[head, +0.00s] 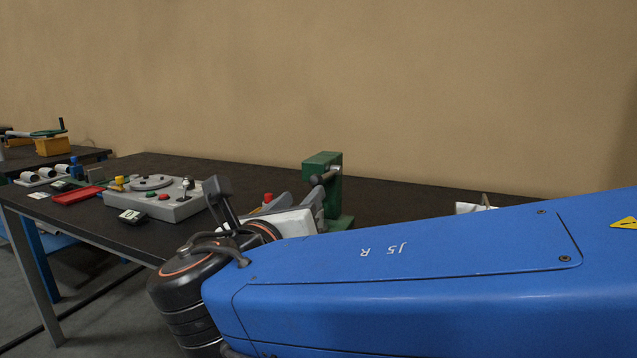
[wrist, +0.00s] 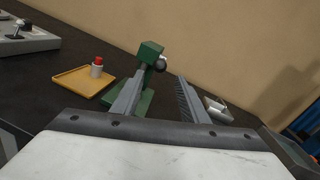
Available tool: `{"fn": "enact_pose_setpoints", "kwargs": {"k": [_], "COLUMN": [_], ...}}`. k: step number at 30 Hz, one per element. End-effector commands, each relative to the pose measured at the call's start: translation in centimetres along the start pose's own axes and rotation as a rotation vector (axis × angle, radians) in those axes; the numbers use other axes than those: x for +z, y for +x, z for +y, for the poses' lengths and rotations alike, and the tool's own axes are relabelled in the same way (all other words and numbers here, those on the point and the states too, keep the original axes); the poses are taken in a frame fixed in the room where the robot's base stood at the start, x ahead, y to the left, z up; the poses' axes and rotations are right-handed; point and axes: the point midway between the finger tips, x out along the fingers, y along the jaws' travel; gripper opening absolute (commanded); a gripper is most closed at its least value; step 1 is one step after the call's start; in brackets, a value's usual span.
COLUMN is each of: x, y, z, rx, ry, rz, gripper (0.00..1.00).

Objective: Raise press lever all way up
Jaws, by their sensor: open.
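The green press (head: 322,165) stands on the dark table beyond my arm, and it also shows in the wrist view (wrist: 149,52). Its lever shows in the wrist view as a dark round knob (wrist: 160,65) beside the green post. In the head view the dark knob (head: 317,180) is beside the post's left side. My gripper (wrist: 161,73) is open, with its two grey fingers spread on either side of the knob in the picture. I cannot tell how far the knob is from the fingertips. No contact is visible. My arm hides the press's lower front in the head view.
A yellow tray (wrist: 83,82) with a red-topped white cylinder (wrist: 97,68) lies left of the press. A grey control panel (head: 158,202) and a red tray (head: 78,196) are farther left. A small metallic object (wrist: 217,107) lies right of my fingers. The tan wall is behind.

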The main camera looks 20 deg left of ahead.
Motion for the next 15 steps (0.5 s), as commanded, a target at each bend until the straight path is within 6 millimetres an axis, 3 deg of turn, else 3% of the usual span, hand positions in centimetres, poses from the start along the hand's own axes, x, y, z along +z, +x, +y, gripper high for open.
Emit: {"fn": "enact_pose_setpoints", "kwargs": {"k": [15], "x": [-0.1], "y": [8.1], "z": [-0.1], "rx": [-0.002], "ry": [0.000], "rz": [0.001], "gripper": [0.40]}}
